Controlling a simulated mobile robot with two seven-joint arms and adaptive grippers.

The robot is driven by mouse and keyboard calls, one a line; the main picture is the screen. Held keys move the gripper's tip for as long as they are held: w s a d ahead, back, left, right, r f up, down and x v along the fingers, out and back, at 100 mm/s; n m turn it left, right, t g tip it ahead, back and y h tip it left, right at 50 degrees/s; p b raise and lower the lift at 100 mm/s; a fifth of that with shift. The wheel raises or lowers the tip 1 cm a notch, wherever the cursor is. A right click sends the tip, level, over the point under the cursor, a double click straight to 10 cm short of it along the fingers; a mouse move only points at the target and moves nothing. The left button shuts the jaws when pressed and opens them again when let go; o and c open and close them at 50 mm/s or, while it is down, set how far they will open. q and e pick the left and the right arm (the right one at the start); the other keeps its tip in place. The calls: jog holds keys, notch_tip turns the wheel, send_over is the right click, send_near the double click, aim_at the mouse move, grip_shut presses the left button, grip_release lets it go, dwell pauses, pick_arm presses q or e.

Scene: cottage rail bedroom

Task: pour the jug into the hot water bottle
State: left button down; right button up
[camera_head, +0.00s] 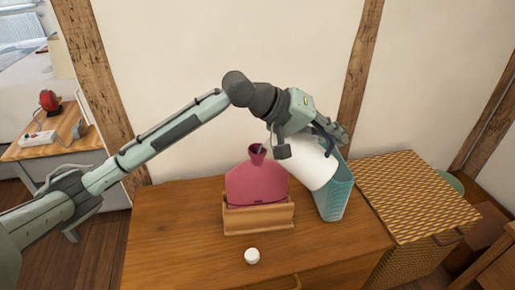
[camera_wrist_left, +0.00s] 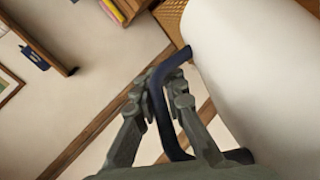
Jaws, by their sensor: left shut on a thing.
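The white jug (camera_head: 312,168) is tilted beside and partly above the hot water bottle. My left gripper (camera_head: 326,126) is shut on the jug's dark blue handle, which shows between the fingers in the left wrist view (camera_wrist_left: 160,88). The jug's white body (camera_wrist_left: 260,70) fills the right of that view. The dark red hot water bottle (camera_head: 255,184) stands upright in a wooden holder (camera_head: 258,220) on the dresser, with its funnel-shaped neck up. A small grey tip shows close to the neck; I cannot tell whether water is flowing. My right gripper is not in view.
A small white round cap (camera_head: 252,256) lies on the wooden dresser top (camera_head: 170,235) in front of the holder. A teal container (camera_head: 334,195) stands right behind the jug. A woven hamper (camera_head: 420,200) is to the right. The dresser's left side is clear.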

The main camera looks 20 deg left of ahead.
pick_arm(q)
jog(key=shift+w+a+r+n+h, duration=0.15)
jog(key=shift+a+r+h, duration=0.2)
jog(key=shift+r, duration=0.25)
jog(key=shift+s+a+r+n+h, duration=0.1)
jog(key=shift+a+r+n+h, duration=0.15)
jog(key=shift+r+h, duration=0.25)
jog(key=shift+w+a+r+n+h, duration=0.1)
jog(key=shift+a+r+h, duration=0.2)
jog(key=shift+r, duration=0.4)
dwell(3.1)
jog(key=d+f+y, duration=0.1)
jog(key=f, duration=0.1)
jog(key=d+f+m+y, duration=0.1)
jog(key=f+y, duration=0.1)
jog(key=d+f+y, duration=0.1)
jog(key=f, duration=0.2)
jog(key=shift+s+d+m, duration=0.15)
jog(key=shift+s+m, duration=0.1)
jog(key=shift+m, duration=0.15)
jog(key=d+f+m+y, duration=0.2)
jog(key=d+f+y, duration=0.1)
jog(key=f+y, duration=0.6)
jog(key=shift+s+d+f+m, duration=0.15)
jog(key=shift+f+m, duration=0.15)
jog(key=shift+f, duration=1.55)
